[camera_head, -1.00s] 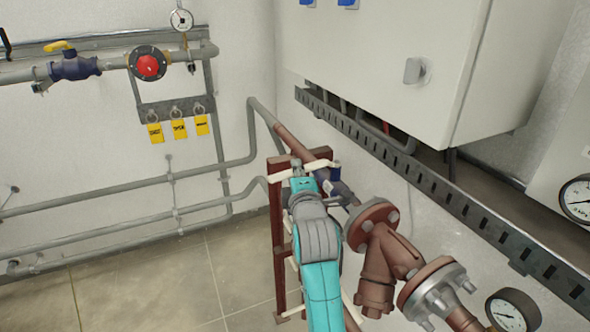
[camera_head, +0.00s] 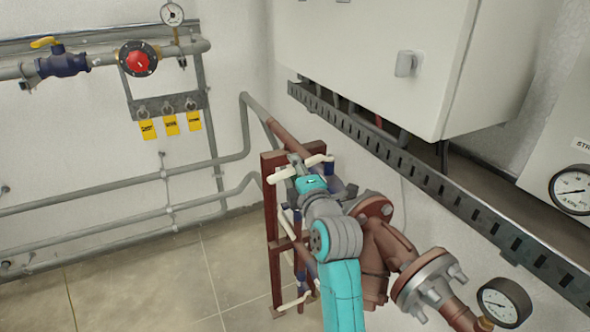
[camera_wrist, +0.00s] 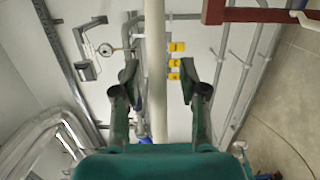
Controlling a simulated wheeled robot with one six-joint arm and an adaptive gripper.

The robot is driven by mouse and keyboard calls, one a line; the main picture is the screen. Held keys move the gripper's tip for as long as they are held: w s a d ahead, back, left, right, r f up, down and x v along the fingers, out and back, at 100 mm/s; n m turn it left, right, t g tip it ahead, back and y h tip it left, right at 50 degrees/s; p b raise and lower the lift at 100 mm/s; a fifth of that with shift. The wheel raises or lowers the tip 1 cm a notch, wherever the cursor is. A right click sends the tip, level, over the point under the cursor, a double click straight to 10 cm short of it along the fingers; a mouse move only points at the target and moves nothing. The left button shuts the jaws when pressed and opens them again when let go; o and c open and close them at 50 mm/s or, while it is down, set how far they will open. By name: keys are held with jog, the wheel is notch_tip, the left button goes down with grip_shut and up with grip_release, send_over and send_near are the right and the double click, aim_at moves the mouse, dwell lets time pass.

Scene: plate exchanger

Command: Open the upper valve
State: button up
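A red frame (camera_head: 268,210) stands by the wall corner and carries pipes with several white levers. At its top, a white lever (camera_head: 318,160) shows on both sides of my gripper (camera_head: 297,168); I take this for the upper valve's lever. In the wrist view, a long white bar (camera_wrist: 155,30) runs between the two fingers of my gripper (camera_wrist: 158,78). The fingers are apart, with a gap on each side of the bar. A blue part (camera_wrist: 146,105) shows behind it. My arm hides much of the valve body in the head view.
A rusty flanged pipe (camera_head: 385,255) and a gauge (camera_head: 503,303) are right of my arm. A grey cabinet (camera_head: 375,60) overhangs a slotted rail (camera_head: 400,160). A yellow-handled blue valve (camera_head: 62,63) is on the left wall. Floor at lower left is clear.

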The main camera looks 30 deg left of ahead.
jog(key=shift+s, duration=0.1)
jog(key=v, duration=1.2)
jog(key=shift+a, duration=0.1)
jog(key=shift+s+a+m+t+h, duration=0.65)
jog(key=shift+a+m+t+h, duration=1.45)
jog(key=shift+h, duration=0.9)
jog(key=x, duration=1)
jog(key=shift+w+a, duration=0.25)
jog(key=shift+w, duration=0.1)
grip_shut()
